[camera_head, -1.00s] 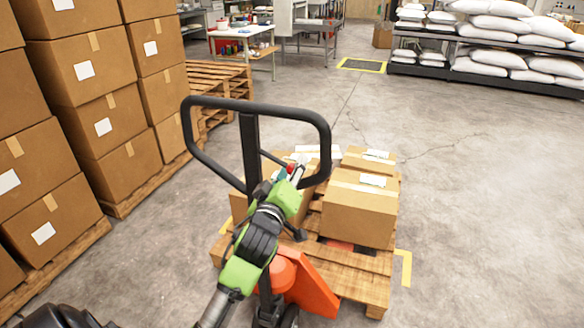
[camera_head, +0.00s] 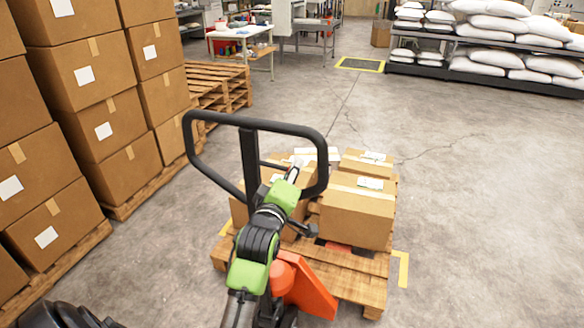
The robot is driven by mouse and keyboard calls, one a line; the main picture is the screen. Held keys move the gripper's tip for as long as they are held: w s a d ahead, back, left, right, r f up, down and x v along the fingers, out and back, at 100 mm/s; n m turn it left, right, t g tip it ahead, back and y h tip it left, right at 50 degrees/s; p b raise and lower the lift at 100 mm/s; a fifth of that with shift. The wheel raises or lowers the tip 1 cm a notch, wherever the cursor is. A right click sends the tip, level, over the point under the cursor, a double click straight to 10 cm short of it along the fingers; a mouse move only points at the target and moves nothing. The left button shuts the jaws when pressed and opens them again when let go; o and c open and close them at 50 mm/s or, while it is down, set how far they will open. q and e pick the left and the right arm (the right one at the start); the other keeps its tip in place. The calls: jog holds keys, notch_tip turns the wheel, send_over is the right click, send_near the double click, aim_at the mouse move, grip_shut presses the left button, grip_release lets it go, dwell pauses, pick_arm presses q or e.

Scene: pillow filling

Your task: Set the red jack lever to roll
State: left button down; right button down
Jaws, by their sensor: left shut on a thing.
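The pallet jack has a black loop handle (camera_head: 258,122) on a dark upright post, above its orange body (camera_head: 312,292). My left arm reaches up in front of the post. My left gripper (camera_head: 295,167) is at the right side of the handle loop, in front of the boxes, and is shut on the red jack lever. The lever itself is hidden or too small to make out, so its setting cannot be told. My right gripper is not in view.
The jack stands at a wooden pallet (camera_head: 345,282) loaded with cardboard boxes (camera_head: 355,215). Tall box stacks (camera_head: 90,75) line the left, with empty pallets (camera_head: 225,85) behind. Shelves of white sacks (camera_head: 490,62) stand at the back right. The floor (camera_head: 480,220) on the right is clear.

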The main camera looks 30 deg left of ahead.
pick_arm(q)
jog(key=shift+r+n, duration=0.25)
jog(key=shift+n, duration=0.05)
jog(key=c, duration=1.8)
grip_release()
jog(key=shift+s, duration=0.1)
jog(key=v, duration=0.7)
jog(key=shift+s+d, duration=0.15)
